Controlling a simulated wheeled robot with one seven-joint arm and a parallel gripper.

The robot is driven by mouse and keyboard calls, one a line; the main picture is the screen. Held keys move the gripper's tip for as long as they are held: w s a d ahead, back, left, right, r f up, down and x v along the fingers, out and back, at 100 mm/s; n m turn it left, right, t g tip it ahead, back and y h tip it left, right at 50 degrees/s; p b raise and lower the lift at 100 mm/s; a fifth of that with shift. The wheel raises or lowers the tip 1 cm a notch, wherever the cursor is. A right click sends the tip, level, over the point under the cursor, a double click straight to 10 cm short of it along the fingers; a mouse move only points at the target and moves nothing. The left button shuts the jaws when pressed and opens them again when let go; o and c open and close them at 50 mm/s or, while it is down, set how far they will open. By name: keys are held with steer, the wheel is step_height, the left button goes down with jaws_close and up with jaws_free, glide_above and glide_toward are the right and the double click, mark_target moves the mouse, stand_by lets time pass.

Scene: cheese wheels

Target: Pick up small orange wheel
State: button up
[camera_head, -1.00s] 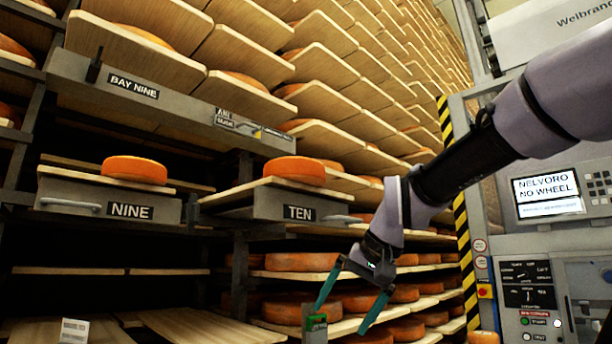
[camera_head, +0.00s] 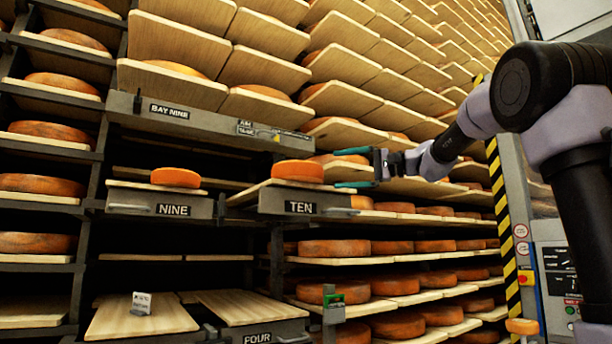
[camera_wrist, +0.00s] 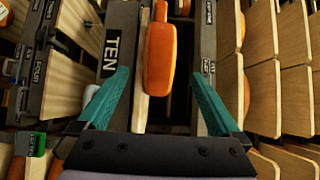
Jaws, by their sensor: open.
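An orange cheese wheel (camera_head: 298,171) lies flat on the board above the label TEN. It also shows in the wrist view (camera_wrist: 160,58), ahead of my gripper and between the lines of its fingers. A similar orange wheel (camera_head: 176,178) lies on the board labelled NINE, to the left. My gripper (camera_head: 337,168) is open and empty, its two green fingers pointing left toward the wheel on TEN. In the wrist view the fingertips (camera_wrist: 160,76) appear on either side of that wheel, apart from it. I see no contact.
A grey beam labelled BAY NINE (camera_head: 205,121) runs above both boards. Racks of larger wheels (camera_head: 334,248) fill the shelves below and behind. A striped post (camera_head: 503,215) and machine panel stand at right. A small orange wheel-like object (camera_head: 522,326) is at lower right.

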mark_target(318, 170)
steer(key=x, duration=0.9)
steer(key=shift+a, duration=0.1)
jaws_close()
steer(key=shift+r, duration=0.1)
